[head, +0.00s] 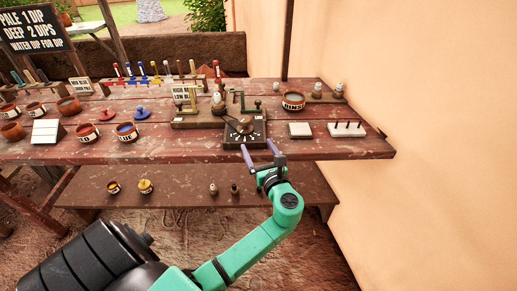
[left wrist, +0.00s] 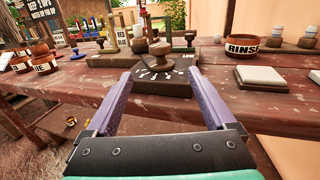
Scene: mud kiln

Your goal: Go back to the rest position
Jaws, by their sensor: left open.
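My left gripper (head: 260,153) is at the front edge of the red-brown wooden table, just in front of a dark dial block (head: 244,142) with white marks and a brown knob. Its purple fingers are spread apart with nothing between them, as the left wrist view (left wrist: 163,82) also shows. In that view the dial block (left wrist: 168,84) and its knob (left wrist: 160,58) lie beyond the fingertips. My green left arm reaches in from the bottom of the head view. My right gripper does not show in either view.
A RINSE bowl (head: 293,101), a white tile (head: 300,130) and a pegged block (head: 346,129) lie to the right. Paint pots (head: 127,132) and upright coloured tools stand to the left. A lower shelf (head: 180,192) holds small jars. A plain wall (head: 420,90) bounds the right side.

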